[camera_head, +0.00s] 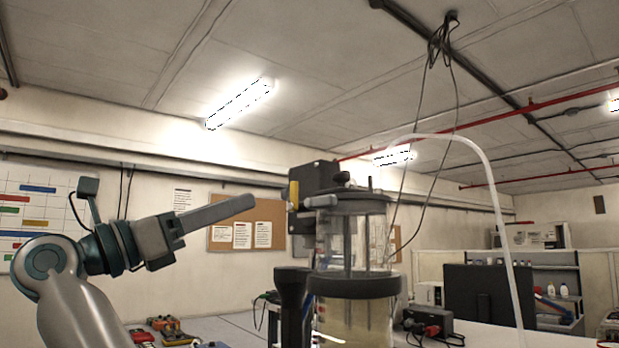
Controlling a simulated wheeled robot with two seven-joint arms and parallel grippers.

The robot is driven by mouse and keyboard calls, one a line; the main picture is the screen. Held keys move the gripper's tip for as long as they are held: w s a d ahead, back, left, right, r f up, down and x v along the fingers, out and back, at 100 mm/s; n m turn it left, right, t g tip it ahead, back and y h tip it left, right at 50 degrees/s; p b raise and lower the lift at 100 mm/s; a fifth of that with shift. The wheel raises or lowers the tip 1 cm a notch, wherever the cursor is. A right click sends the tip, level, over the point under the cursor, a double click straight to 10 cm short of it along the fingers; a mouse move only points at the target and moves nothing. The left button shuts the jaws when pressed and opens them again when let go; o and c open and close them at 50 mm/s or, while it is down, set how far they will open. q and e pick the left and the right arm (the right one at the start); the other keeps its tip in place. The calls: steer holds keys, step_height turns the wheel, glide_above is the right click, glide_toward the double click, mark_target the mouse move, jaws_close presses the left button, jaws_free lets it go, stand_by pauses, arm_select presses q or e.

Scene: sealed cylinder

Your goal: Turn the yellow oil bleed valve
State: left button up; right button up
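The yellow oil bleed valve (293,195) is a small upright yellow piece on the left side of a black box at the top of the sealed cylinder. The clear cylinder (344,310) has a black lid and a black band, with pale yellowish liquid low inside. Nothing shows held at the tips.
A black upright part (291,300) stands just left of the cylinder. A white hose (490,180) arches over to its right. Tools (168,328) lie on the table at lower left. A dark monitor (490,293) stands at right. The air between gripper and valve is clear.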

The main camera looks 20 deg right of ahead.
mark_target(294, 196)
steer(key=shift+d+r, duration=0.1)
steer(key=p+x, duration=0.6)
steer(key=x, duration=1)
steer(key=shift+r, duration=0.2)
steer(key=shift+w+d+r+p, duration=0.1)
steer(key=shift+w+d+p, duration=0.1)
steer(key=shift+d+p, duration=0.25)
jaws_close()
